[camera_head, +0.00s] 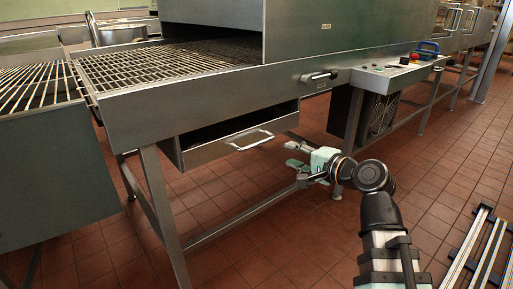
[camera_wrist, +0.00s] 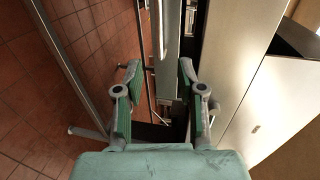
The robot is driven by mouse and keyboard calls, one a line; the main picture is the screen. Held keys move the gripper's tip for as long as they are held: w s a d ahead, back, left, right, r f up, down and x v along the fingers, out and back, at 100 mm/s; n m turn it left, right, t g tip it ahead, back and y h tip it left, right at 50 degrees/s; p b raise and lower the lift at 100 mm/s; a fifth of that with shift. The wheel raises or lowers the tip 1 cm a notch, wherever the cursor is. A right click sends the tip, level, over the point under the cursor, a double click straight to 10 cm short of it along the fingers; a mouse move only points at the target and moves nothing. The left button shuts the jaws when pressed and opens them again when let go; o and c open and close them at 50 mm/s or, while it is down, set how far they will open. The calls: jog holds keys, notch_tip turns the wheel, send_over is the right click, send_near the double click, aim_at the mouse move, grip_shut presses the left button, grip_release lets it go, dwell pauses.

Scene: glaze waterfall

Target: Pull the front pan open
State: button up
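The front pan (camera_head: 215,148) is a grey metal drawer below the conveyor machine's side, with a dark gap above its front face. A pale bar handle (camera_head: 250,141) sits on that face. My gripper (camera_head: 292,154) is to the right of the handle, clear of it, with its fingers apart and pointing left toward the pan. In the wrist view the open fingers (camera_wrist: 158,72) have nothing gripped between them. A narrow pale strip, probably the pan's front (camera_wrist: 170,50), runs beyond them, with a bright bar, probably the handle (camera_wrist: 160,30), along its left side.
The conveyor machine (camera_head: 200,85) stands above the pan, with a latch handle (camera_head: 319,76) on its side. A leg (camera_head: 163,205) and low rail (camera_head: 240,218) are below. A control box (camera_head: 385,70) is at right. The red tiled floor (camera_head: 300,235) in front is mostly clear.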

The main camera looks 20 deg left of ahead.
aim_at(259, 143)
jog(key=a+p, duration=0.1)
jog(key=p, duration=0.3)
jog(key=w+a+p, duration=0.1)
jog(key=p, duration=0.2)
jog(key=shift+w+r+p, duration=0.1)
jog(key=shift+w+p, duration=0.15)
jog(key=shift+p, duration=0.1)
jog(key=p, duration=0.5)
jog(key=shift+w+a, duration=0.2)
jog(key=shift+a, duration=0.2)
jog(key=p, duration=0.5)
jog(key=shift+a+f, duration=0.15)
jog(key=shift+f, duration=0.1)
jog(key=p+x, duration=0.2)
jog(key=x, duration=0.4)
jog(key=p+x, duration=0.2)
jog(key=x, duration=0.3)
jog(key=shift+w+a+f, duration=0.2)
jog(key=shift+a+f, duration=0.1)
jog(key=shift+f, duration=0.05)
grip_shut()
